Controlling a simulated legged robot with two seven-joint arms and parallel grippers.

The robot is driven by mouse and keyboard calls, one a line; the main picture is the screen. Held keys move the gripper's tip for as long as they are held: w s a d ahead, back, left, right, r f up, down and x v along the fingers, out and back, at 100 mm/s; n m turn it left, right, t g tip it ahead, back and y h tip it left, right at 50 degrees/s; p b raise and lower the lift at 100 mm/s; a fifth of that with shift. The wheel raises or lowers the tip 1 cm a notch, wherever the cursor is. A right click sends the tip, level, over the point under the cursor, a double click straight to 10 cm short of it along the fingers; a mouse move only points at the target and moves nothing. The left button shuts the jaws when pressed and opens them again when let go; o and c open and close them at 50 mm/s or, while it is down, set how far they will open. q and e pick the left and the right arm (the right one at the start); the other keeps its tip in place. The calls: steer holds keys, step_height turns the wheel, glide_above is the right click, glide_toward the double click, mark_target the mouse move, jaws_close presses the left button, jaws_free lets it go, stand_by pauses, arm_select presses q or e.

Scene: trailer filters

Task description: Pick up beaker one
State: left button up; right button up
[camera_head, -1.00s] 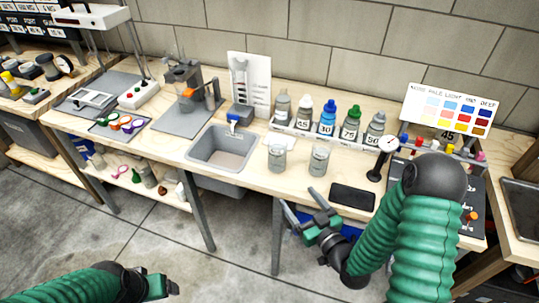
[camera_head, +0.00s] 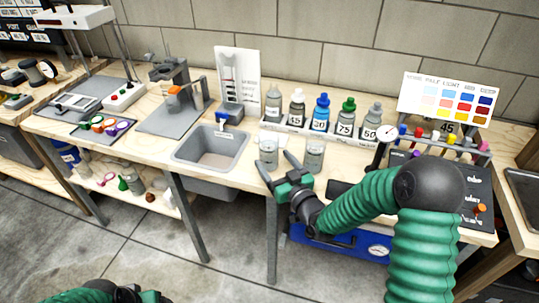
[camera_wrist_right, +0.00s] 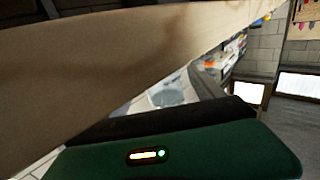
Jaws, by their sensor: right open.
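Two clear glass beakers stand upright on the wooden bench, right of the sink. They are the left beaker (camera_head: 268,152) and the right beaker (camera_head: 315,156); no label shows which is beaker one. My right gripper (camera_head: 277,167) is open at the bench's front edge, its fingertips just in front of the left beaker. One finger lies below that beaker in the picture and the other to its right. Contact cannot be told. My left gripper (camera_head: 150,296) is barely in view at the bottom edge, and its jaws cannot be read. The right wrist view shows no beaker clearly.
A rack of capped bottles (camera_head: 322,115) stands behind the beakers. The sink (camera_head: 208,149) is to their left. A dial gauge on a stand (camera_head: 386,133) and a dark pad (camera_head: 345,190) are to the right. The bench edge (camera_wrist_right: 130,70) fills much of the right wrist view.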

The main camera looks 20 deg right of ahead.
mark_target(273, 160)
steer(key=w, duration=0.1)
steer(key=w+a, duration=0.1)
steer(key=w, duration=0.1)
steer(key=shift+w+r, duration=0.1)
steer(key=shift+w, duration=0.15)
steer(key=shift+s, duration=0.1)
jaws_close()
